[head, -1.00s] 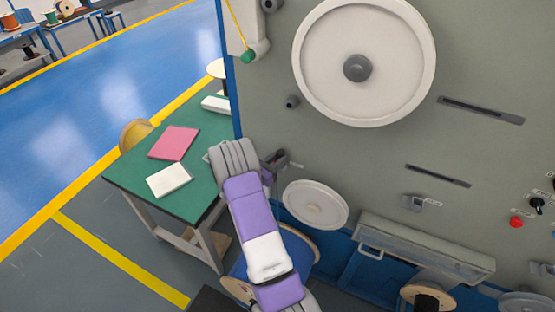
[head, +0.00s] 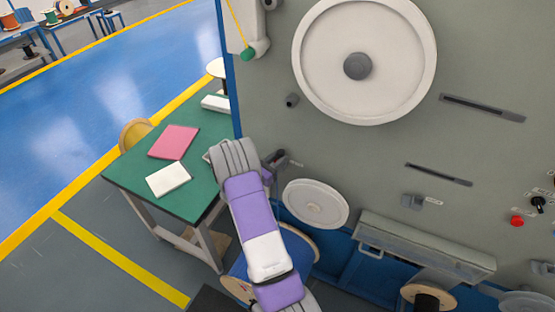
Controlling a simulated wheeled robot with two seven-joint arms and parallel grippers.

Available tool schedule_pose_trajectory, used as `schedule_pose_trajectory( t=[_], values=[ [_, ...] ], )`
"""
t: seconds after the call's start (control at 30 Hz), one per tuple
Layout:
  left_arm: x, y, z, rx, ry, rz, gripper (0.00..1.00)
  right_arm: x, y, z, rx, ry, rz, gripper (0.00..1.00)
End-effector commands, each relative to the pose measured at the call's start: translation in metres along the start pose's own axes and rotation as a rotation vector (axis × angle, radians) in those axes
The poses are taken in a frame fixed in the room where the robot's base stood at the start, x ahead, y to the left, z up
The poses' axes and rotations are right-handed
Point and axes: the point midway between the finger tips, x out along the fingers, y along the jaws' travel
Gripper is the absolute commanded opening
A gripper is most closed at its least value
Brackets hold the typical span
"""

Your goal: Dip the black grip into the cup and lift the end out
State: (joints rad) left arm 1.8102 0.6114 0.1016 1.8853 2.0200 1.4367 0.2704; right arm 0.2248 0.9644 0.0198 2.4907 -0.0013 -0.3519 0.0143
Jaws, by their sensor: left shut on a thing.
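My left arm, purple and white with a grey joint, reaches up from the bottom middle in the head view. My left gripper (head: 269,165) is mostly hidden beside the grey joint, close to the machine's front. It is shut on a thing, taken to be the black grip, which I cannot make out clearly. A small dark grey fitting (head: 280,156) with a label sits right there on the panel. I cannot tell whether it is the cup, nor whether the grip touches it. My right gripper is not in view.
The grey machine panel (head: 390,150) fills the right side, with a large white wheel (head: 330,30) and a smaller white disc (head: 316,204). A green-topped table (head: 135,170) holds a pink folder (head: 174,141) and a white pad (head: 168,179).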

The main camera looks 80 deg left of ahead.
Motion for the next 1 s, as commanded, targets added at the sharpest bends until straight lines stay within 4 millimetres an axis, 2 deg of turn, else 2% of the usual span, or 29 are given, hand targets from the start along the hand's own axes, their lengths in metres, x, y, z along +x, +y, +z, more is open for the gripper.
schedule_pose_trajectory(
  t=[0.7, 1.0],
  values=[
    [0.000, 0.000, 0.041, 0.000, 0.000, 0.000, 0.00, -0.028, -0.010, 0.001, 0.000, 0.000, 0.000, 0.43],
    [0.000, 0.000, 0.043, 0.000, 0.000, 0.000, 0.00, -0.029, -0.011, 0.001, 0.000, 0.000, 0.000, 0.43]
  ],
)
